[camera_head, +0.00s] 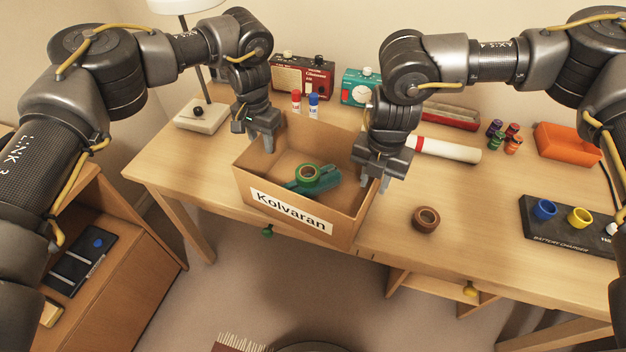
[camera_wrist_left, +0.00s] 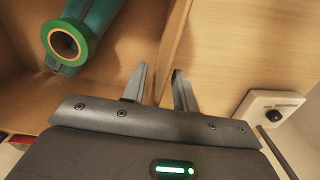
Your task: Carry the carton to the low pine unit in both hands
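The open brown carton (camera_head: 343,225), labelled "Kolvaran", stands upright on the desk near its front edge. A green tape roll (camera_head: 308,173) and a teal object (camera_head: 325,190) lie inside; they also show in the left wrist view. My left gripper (camera_head: 265,140) is at the carton's left wall. In the left wrist view its fingers (camera_wrist_left: 160,75) are apart, one on each side of the wall (camera_wrist_left: 172,45). My right gripper (camera_head: 374,180) is at the right wall, fingers apart and pointing down around its rim. A low wooden unit (camera_head: 135,265), possibly the pine unit, stands at lower left.
A white tube (camera_head: 445,149) lies behind my right gripper. A lamp (camera_head: 203,115) stands at back left. Dark items (camera_head: 80,262) lie on the low unit.

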